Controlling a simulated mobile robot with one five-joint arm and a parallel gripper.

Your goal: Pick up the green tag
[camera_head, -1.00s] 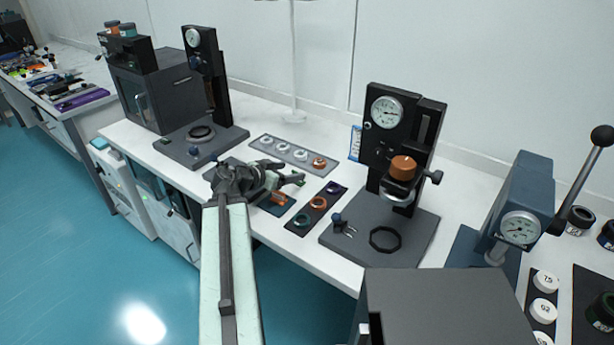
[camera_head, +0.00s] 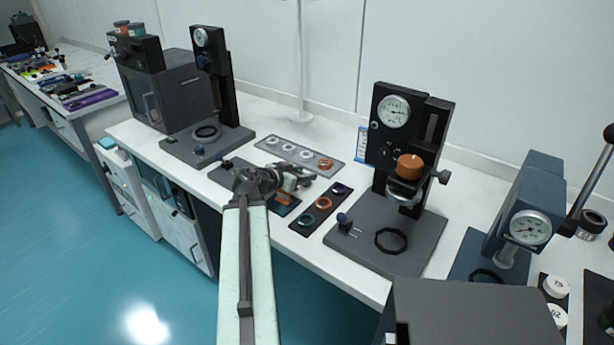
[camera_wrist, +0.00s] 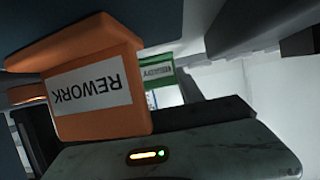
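The green tag (camera_wrist: 160,72) shows in the wrist view just above and left of the middle, partly hidden behind an orange tag. It has a white label with small upside-down lettering. The orange tag (camera_wrist: 135,112) is nearer, at left, with an upside-down label reading REWORK. I cannot pick out the green tag in the head view. My gripper (camera_head: 298,184) is low over the bench there, between the grey ring tray and the dark ring tray. Its fingertips are too small and overlapped to tell open from shut, and the wrist view shows no clear grip on either tag.
The grey tray (camera_head: 291,153) with several rings lies behind my gripper. The dark ring tray (camera_head: 311,222) lies to its right. A black gauge press (camera_head: 434,120) stands farther right, another gauge stand (camera_head: 223,85) at left. Bare bench shows towards the wall.

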